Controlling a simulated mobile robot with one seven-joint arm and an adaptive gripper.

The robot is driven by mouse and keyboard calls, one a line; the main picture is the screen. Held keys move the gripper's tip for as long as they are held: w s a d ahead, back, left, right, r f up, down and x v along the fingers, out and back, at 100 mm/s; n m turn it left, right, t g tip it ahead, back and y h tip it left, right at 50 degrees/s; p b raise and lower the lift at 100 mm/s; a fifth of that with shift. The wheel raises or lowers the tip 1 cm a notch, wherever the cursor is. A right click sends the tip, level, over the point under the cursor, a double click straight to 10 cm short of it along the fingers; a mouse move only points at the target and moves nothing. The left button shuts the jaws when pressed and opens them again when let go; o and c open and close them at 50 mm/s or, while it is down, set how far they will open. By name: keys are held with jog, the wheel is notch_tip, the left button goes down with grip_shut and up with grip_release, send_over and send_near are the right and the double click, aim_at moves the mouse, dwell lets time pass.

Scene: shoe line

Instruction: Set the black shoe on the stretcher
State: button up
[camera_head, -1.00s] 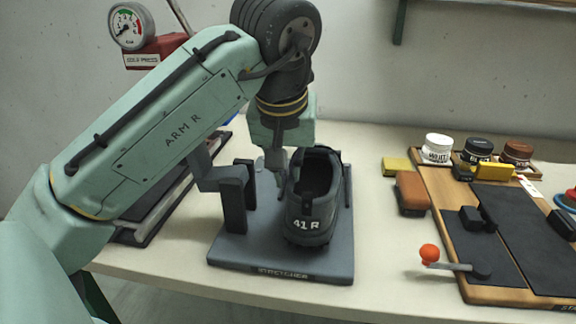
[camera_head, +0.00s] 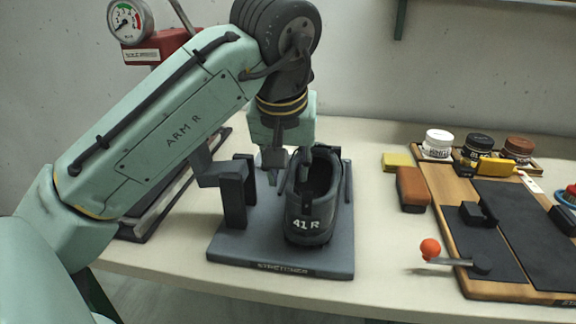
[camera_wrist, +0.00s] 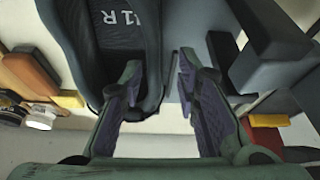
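The black shoe (camera_head: 322,215), marked 41 R on its heel, stands upright on the grey stretcher (camera_head: 232,246), heel toward the camera. It also shows at the upper left of the wrist view (camera_wrist: 95,45). My gripper (camera_head: 289,158) is at the left side of the shoe's collar. In the wrist view my gripper (camera_wrist: 160,88) has its fingers apart. One finger overlaps the shoe's opening and the other is outside its side wall, with no clear contact. The shoe's toe and the sole's contact with the plate are hidden.
Dark upright posts (camera_head: 236,195) stand on the stretcher left of the shoe. On the right is a wooden board (camera_head: 440,215) with a red-knobbed lever (camera_head: 430,250), a brown block (camera_head: 411,190) and several jars behind.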

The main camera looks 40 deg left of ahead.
jog(key=v, duration=0.7)
jog(key=shift+r, duration=0.25)
jog(key=shift+s, duration=0.1)
